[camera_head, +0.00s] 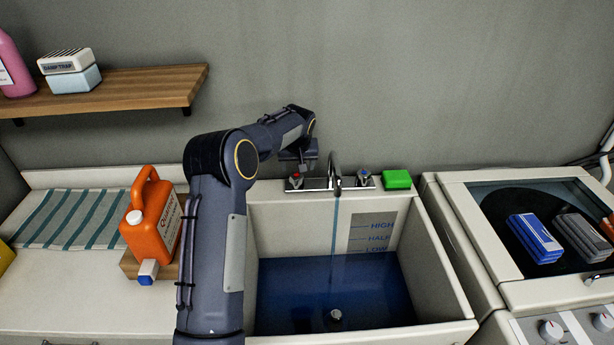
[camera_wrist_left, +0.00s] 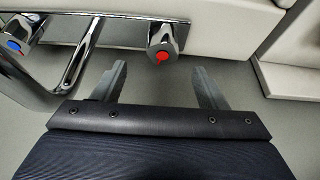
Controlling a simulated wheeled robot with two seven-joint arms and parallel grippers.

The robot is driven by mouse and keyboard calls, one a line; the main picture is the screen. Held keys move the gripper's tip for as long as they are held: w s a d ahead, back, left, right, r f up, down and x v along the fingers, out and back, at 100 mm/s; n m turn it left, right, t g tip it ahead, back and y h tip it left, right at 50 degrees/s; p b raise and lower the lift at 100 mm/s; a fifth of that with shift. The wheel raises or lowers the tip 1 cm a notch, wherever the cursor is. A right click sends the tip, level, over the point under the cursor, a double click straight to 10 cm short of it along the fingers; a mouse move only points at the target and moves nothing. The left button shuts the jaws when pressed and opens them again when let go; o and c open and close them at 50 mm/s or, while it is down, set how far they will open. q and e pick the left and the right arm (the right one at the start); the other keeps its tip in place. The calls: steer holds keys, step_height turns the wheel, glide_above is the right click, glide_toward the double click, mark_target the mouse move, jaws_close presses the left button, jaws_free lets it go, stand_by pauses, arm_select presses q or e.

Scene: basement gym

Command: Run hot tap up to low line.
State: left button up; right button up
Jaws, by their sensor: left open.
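The hot tap (camera_head: 295,182) with a red mark is at the left end of the chrome faucet (camera_head: 335,180). In the wrist view the hot tap (camera_wrist_left: 162,42) sits just beyond and between the tips of my left gripper (camera_wrist_left: 160,75), which is open and empty. In the head view my left gripper (camera_head: 299,158) is just above and behind that tap. A thin stream runs from the spout into the sink (camera_head: 445,290). Blue water (camera_head: 370,295) covers the bottom, its back edge about at the LOW line (camera_head: 372,250). My right gripper is out of view.
The cold tap (camera_head: 364,178) has a blue mark. A green sponge (camera_head: 397,180) lies on the rim to its right. An orange jug (camera_head: 152,225) stands left of my arm. A wooden shelf (camera_head: 150,88) hangs at upper left; a washer (camera_head: 530,290) stands right.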

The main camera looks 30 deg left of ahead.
mark_target(297, 176)
arm_select(q)
steer(key=p+x, duration=0.2)
steer(key=x, duration=0.4)
steer(key=shift+w+a+f, duration=0.1)
steer(key=shift+a+f, duration=0.1)
steer(key=shift+w+a+f, duration=0.2)
steer(key=shift+f, duration=0.4)
